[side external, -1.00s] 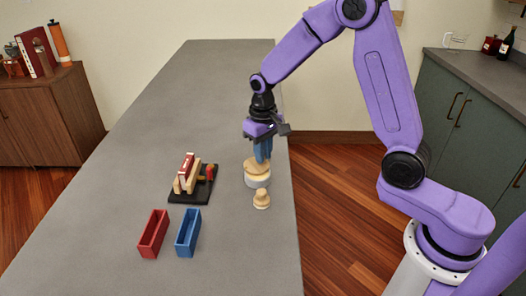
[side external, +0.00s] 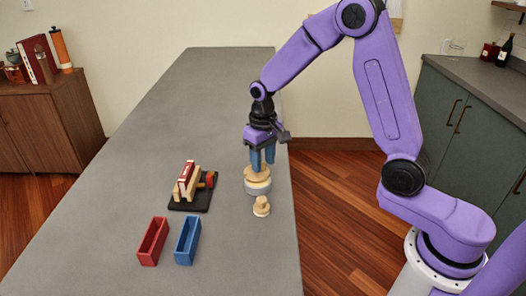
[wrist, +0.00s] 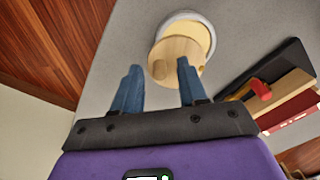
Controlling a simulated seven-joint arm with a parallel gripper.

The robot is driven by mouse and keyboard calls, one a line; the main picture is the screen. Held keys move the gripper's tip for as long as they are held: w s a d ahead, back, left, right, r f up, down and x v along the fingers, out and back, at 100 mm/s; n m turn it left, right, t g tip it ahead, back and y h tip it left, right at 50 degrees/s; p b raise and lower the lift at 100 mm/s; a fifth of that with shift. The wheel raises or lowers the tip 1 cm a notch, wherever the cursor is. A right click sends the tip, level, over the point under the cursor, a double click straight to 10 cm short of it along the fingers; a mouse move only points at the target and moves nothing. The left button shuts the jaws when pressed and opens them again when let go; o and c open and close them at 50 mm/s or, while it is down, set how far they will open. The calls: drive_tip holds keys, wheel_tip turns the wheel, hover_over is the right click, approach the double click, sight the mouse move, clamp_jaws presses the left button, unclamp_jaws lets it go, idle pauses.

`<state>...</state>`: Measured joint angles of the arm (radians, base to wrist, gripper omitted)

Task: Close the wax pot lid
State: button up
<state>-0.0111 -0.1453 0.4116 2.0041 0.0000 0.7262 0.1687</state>
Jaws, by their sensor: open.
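The wax pot (side external: 258,188) is a low, round, pale grey pot near the right edge of the counter. Its wooden lid (side external: 257,173) sits on top. In the wrist view the lid (wrist: 178,52) lies off-centre, and a pale yellow crescent of the pot's inside (wrist: 203,32) shows beyond it, within the white rim (wrist: 188,14). A round wooden knob (wrist: 160,70) stands on the lid. My gripper (side external: 262,167) is open, its blue fingers pointing down just over the lid. In the wrist view my gripper (wrist: 158,67) has its fingertips on either side of the knob; contact cannot be told.
A small wooden knobbed piece (side external: 261,207) stands close in front of the pot. A black tray (side external: 190,206) with a wooden rack and a red-ended item lies to the left. A red bin (side external: 153,241) and a blue bin (side external: 187,241) stand nearer. The far counter is clear.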

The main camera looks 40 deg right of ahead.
wheel_tip(320, 180, up, 17)
drive_tip(key=shift+r, duration=0.2)
idle(0.3)
drive_tip(key=shift+c, duration=0.2)
drive_tip(key=shift+f, duration=0.15)
drive_tip(key=m+y, duration=1.8)
approach(263, 162)
drive_tip(key=a, duration=1)
drive_tip(key=shift+s+f, duration=0.1)
drive_tip(key=shift+f, duration=0.2)
clamp_jaws()
